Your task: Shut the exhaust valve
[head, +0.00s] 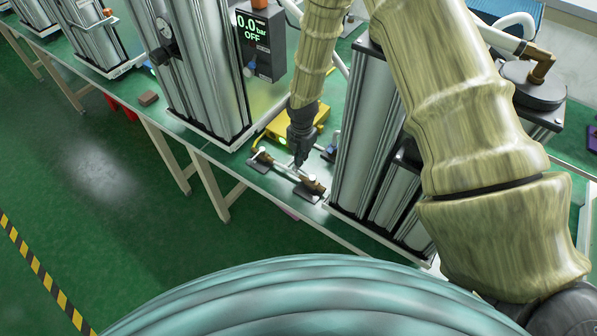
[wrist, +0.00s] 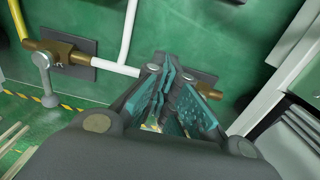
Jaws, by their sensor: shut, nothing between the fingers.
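Two brass valves on dark plates are joined by a white pipe on the green bench. The left valve (wrist: 62,53) has a grey lever with a round end, pointing toward the bottom of the wrist view. The right valve (wrist: 206,79) is partly hidden behind my fingers; it also shows in the head view (head: 314,186). I cannot read which one is the exhaust valve. My gripper (wrist: 172,68) is shut and empty, in front of the pipe beside the right valve. In the head view my gripper (head: 299,163) points down between the valves; contact cannot be told.
A yellow box (head: 290,125) stands behind my gripper. Tall metal columns (head: 205,75) and (head: 362,140) rise close on both sides. A display (head: 260,42) reads 0.0 bar OFF. The bench's front edge is near the valves, with open green floor (head: 90,190) beyond.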

